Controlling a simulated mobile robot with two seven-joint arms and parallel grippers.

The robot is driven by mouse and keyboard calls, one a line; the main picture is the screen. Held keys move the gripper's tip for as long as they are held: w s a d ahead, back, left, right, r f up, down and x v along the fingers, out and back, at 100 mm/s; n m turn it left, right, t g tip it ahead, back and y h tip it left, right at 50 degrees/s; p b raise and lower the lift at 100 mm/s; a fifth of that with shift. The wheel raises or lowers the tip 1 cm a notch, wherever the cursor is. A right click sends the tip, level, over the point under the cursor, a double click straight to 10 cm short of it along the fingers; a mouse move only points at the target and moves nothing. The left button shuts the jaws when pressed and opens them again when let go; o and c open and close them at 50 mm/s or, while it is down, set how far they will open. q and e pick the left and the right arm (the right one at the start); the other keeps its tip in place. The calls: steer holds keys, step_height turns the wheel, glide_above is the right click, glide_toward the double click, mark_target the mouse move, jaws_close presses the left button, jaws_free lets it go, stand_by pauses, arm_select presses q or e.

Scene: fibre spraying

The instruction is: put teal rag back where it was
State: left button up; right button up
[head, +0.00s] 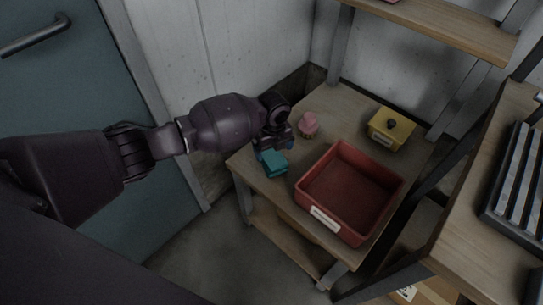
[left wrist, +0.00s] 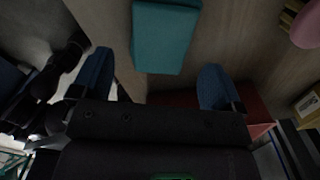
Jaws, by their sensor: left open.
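The teal rag (head: 273,163) is a small folded block on the wooden table at its left edge, left of the red tray. It also shows in the left wrist view (left wrist: 163,38) at the top middle, beyond the fingertips. My left gripper (head: 274,145) hovers just behind and above the rag in the head view. In the left wrist view its two blue fingertips (left wrist: 157,84) are spread wide with nothing between them, and the rag lies apart from them. My right gripper is in neither view.
An empty red tray (head: 319,216) takes up the table's front right. A pink object (head: 308,124) and a yellow box (head: 391,129) with a dark knob stand behind it. A wooden shelf rack (head: 477,240) stands at right, a door (head: 50,90) at left.

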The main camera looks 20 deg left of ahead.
mark_target(273, 158)
arm_select(q)
step_height(273, 158, up, 7)
steer(key=p, duration=0.1)
stand_by(0.7)
